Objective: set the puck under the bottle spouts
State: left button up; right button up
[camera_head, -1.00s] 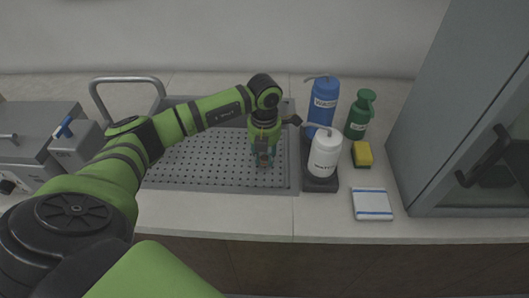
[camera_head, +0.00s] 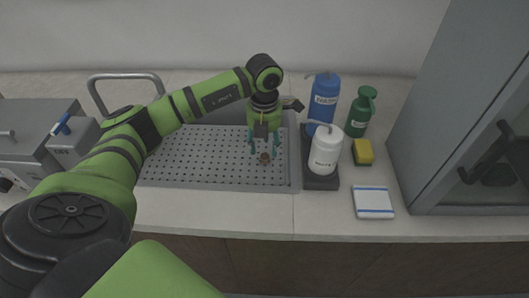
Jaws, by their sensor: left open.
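A small brown puck (camera_head: 264,158) lies on the perforated floor of the grey sink (camera_head: 200,184), near its right side. My left gripper (camera_head: 264,150) is directly above the puck, pointing down, with its teal fingers spread to either side and apart from it. The blue bottle (camera_head: 324,98) and the white bottle (camera_head: 325,152) stand on a dark tray (camera_head: 321,183) just right of the sink. Their thin spouts point left towards the sink. My right gripper is not in view.
A green spray bottle (camera_head: 360,112), a yellow sponge (camera_head: 363,149) and a folded white cloth (camera_head: 373,202) are on the counter at right. A grey cabinet (camera_head: 450,110) stands further right. A tall curved faucet (camera_head: 125,76) and a grey machine (camera_head: 35,135) are at left.

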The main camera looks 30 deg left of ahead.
aim_at(264, 156)
pick_arm(q)
notch_tip(264, 156, up, 8)
jog(key=b, duration=0.1)
jog(key=shift+r, duration=0.2)
